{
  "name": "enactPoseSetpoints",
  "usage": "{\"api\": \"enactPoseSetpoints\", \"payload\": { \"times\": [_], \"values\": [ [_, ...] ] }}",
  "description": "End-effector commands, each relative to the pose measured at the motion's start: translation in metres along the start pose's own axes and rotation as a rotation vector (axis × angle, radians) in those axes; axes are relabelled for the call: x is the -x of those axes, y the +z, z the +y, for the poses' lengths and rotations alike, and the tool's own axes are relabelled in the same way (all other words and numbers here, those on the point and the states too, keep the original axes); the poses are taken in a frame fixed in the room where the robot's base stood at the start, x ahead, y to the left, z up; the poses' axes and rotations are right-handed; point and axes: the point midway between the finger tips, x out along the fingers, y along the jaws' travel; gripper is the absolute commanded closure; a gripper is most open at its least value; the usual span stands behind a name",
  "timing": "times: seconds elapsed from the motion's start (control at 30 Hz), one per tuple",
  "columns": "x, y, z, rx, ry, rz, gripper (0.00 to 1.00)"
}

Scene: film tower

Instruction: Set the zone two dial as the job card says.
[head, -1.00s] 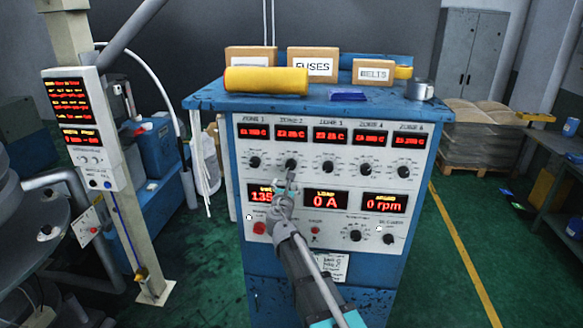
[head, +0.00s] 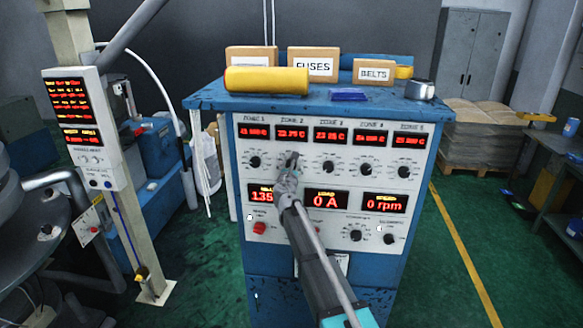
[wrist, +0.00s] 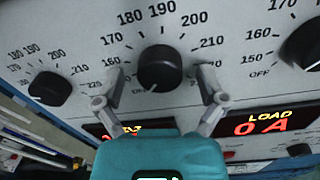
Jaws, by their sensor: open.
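The zone two dial (wrist: 160,68) is a round black knob on a white panel, with a printed scale running about 160 to 210 in the wrist view. A small pale mark shows at its lower edge. My gripper (wrist: 161,76) is open, one finger on each side of the knob; I cannot tell whether they touch it. In the head view my gripper (head: 288,170) is in front of this dial and hides most of it. The zone two display (head: 292,134) glows red, its digits blurred. A white paper (head: 341,262) below the panel is mostly behind my arm and unreadable.
Neighbouring dials sit close by, the zone one dial (head: 254,162) left and the zone three dial (head: 328,167) right. Below are a red button (head: 259,228) and the load display (head: 326,200). Boxes and a yellow roll (head: 266,80) lie on the blue cabinet top (head: 205,97).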

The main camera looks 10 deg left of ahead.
Motion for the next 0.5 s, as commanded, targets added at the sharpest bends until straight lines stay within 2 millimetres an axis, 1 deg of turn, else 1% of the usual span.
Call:
{"api": "enactPoseSetpoints", "payload": {
  "times": [0.33, 0.37, 0.5],
  "values": [
    [-0.002, 0.0001, -0.0004, 0.0, 0.0, 0.0, 0.09],
    [-0.002, 0.0001, -0.0004, 0.0, 0.0, 0.0, 0.13],
    [-0.0021, 0.0001, -0.0004, 0.0, -0.001, 0.0, 0.39]
  ]
}}
